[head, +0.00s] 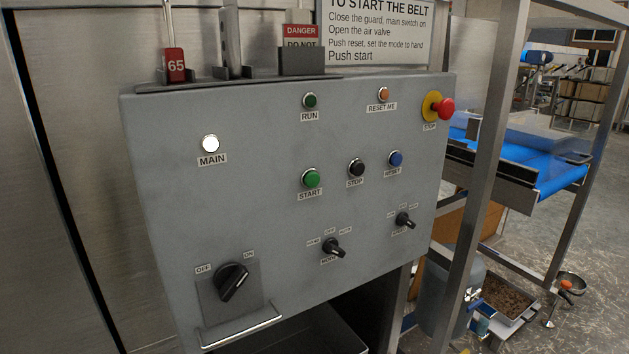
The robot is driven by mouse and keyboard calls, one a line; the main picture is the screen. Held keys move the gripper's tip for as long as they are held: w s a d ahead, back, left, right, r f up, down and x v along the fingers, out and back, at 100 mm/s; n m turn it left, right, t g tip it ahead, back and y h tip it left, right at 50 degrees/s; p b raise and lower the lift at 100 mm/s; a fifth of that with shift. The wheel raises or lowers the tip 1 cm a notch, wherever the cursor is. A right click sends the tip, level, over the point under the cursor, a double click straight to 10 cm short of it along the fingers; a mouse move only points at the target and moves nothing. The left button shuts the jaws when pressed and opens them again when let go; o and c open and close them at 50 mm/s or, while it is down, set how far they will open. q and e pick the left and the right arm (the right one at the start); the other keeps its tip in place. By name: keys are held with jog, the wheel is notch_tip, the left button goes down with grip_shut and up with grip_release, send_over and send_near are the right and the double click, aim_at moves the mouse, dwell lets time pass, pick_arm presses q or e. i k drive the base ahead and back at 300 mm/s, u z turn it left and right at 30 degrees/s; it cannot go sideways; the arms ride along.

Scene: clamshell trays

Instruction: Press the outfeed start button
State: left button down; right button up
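The green start button (311,178) sits in the middle of the grey control panel (260,140), with a START label under it. A black stop button (356,168) and a blue reset button (395,159) are to its right. A dark green RUN lamp (310,101) is above it, and an orange RESET ME lamp (384,94) is at upper right. The MAIN lamp (210,144) looks white and bright. A red mushroom stop (443,108) on a yellow base is at the panel's right edge. Neither of my grippers shows in the head view.
A black main switch (231,282) is at lower left, above a metal bar handle (240,330). Two black selector knobs, a mode knob (333,247) and another (404,220), are below the buttons. Steel frame posts (482,180) and a blue conveyor belt (560,178) stand right.

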aim_at(312, 179)
jog(key=k, duration=0.5)
jog(key=z, duration=1.95)
jog(key=i, duration=1.3)
jog(key=u, duration=2.1)
